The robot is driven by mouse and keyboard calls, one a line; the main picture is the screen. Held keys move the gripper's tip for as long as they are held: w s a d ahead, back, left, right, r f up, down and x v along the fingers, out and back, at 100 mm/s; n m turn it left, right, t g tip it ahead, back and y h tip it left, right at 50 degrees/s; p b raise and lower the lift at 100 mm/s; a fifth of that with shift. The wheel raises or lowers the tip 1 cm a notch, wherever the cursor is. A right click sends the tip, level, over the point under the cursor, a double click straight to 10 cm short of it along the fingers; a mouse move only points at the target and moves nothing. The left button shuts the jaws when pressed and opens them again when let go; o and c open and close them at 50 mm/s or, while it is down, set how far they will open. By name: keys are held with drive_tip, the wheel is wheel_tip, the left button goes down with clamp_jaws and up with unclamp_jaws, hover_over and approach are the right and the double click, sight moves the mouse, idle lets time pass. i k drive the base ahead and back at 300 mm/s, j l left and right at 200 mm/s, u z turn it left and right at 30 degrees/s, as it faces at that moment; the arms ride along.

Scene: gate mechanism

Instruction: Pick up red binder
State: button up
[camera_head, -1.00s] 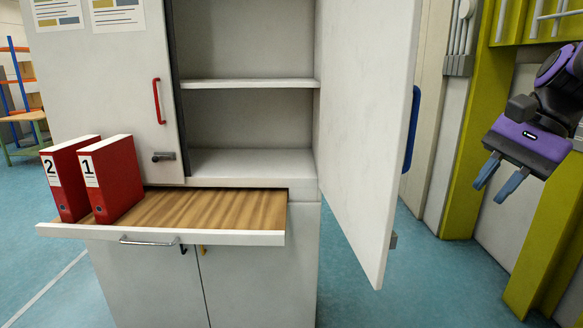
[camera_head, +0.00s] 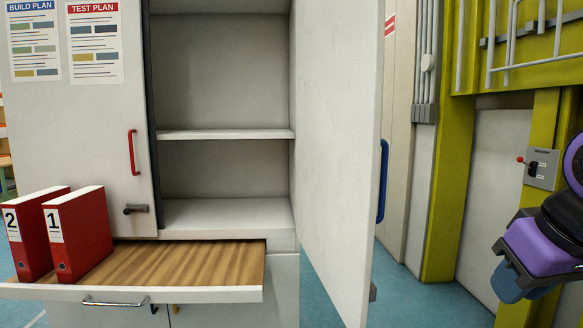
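Two red binders stand upright side by side at the left end of a pulled-out wooden shelf (camera_head: 185,266). The binder labelled 2 (camera_head: 14,255) is on the left, and the binder labelled 1 (camera_head: 85,233) is to its right. My gripper (camera_head: 522,291) is at the lower right edge of the view, purple with blue fingers, far from both binders. Its fingers are partly hidden by its body, so their opening cannot be made out. No binder is at the gripper.
Above the shelf, the cabinet's right door (camera_head: 337,150) stands open towards me, between the binders and my gripper. The cabinet's inner shelf (camera_head: 225,134) is empty. The left door (camera_head: 90,140) is shut. A yellow-green frame (camera_head: 450,180) stands at right.

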sight(78, 222)
drive_tip(key=l+u, duration=0.35)
drive_tip(key=l, duration=0.4)
drive_tip(key=l+u, duration=0.35)
drive_tip(key=l, duration=0.4)
drive_tip(key=k+l+u, duration=0.25)
drive_tip(key=k+l, duration=0.35)
drive_tip(key=k, duration=0.55)
drive_tip(key=i+j+u, duration=0.1)
drive_tip(key=i+j, duration=0.3)
drive_tip(key=i+j+u, duration=0.1)
drive_tip(key=i+j, duration=0.3)
drive_tip(key=i+j+u, duration=0.1)
drive_tip(key=i+j, duration=0.25)
drive_tip(key=i, duration=0.2)
drive_tip(key=i+j+u, duration=0.15)
drive_tip(key=i+j, duration=0.15)
drive_tip(key=i, duration=0.2)
drive_tip(key=i+j+u, duration=0.1)
drive_tip(key=i+j, duration=0.15)
drive_tip(key=i, duration=0.25)
drive_tip(key=i+j+u, duration=0.1)
drive_tip(key=i, duration=0.4)
drive_tip(key=i+j+u, duration=0.1)
drive_tip(key=i+j, duration=0.15)
drive_tip(key=i, duration=0.25)
